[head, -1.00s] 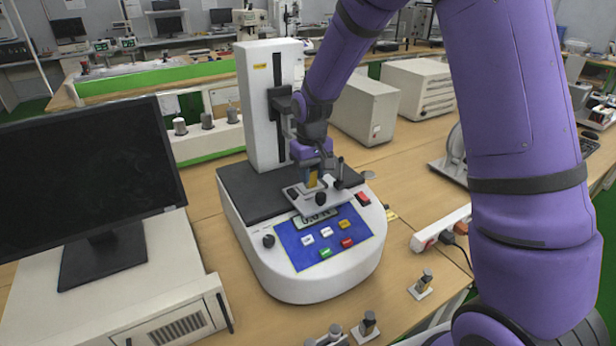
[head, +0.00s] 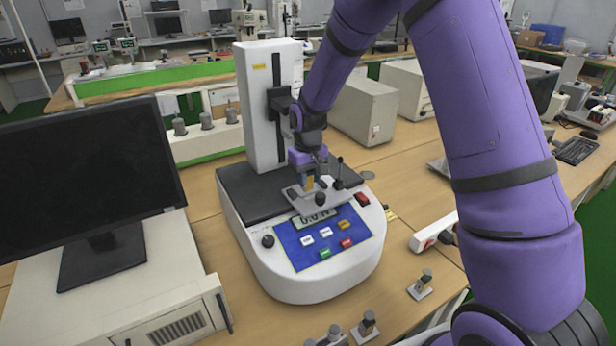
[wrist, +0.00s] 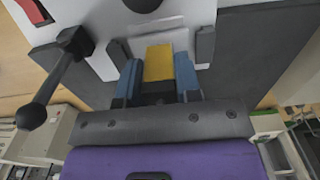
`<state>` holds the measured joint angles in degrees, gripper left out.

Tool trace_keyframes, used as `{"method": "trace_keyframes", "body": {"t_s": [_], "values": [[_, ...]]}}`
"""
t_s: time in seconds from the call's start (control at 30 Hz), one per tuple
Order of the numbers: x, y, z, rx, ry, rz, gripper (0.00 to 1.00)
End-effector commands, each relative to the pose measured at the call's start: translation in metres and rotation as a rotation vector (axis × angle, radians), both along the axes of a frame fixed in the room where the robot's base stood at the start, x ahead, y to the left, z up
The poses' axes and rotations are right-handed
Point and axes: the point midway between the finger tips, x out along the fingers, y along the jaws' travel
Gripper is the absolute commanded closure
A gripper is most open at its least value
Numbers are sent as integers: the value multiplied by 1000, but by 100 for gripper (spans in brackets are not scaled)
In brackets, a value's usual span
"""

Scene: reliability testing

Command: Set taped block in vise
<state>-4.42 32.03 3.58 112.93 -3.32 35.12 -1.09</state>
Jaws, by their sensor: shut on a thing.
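The taped block (wrist: 159,63) shows yellow in the wrist view, between the two blue fingers of my gripper (wrist: 157,78). My gripper is shut on it. In the head view my gripper (head: 308,182) is over the vise (head: 319,203), a grey metal fixture on the front of the tester's dark platform. The block shows there only as a small yellow-orange patch. The vise (wrist: 186,42) also shows in the wrist view, with grey jaw pieces near the block and a black lever handle at left. I cannot tell whether the block touches the vise floor.
The white tester (head: 302,272) has a blue button panel and a tall column (head: 268,100) behind my gripper. A black monitor (head: 85,165) stands at left. Small metal fixtures (head: 420,284) and a power strip (head: 436,233) lie on the bench at right.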

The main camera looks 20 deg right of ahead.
Motion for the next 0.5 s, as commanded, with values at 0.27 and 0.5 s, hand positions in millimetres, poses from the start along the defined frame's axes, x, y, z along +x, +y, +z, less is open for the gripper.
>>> {"method": "trace_keyframes", "body": {"t_s": [0.27, 0.5], "values": [[0, 0, -2, 0, 1, 0, 43], [0, 0, 1, 0, -1, 0, 43]]}}
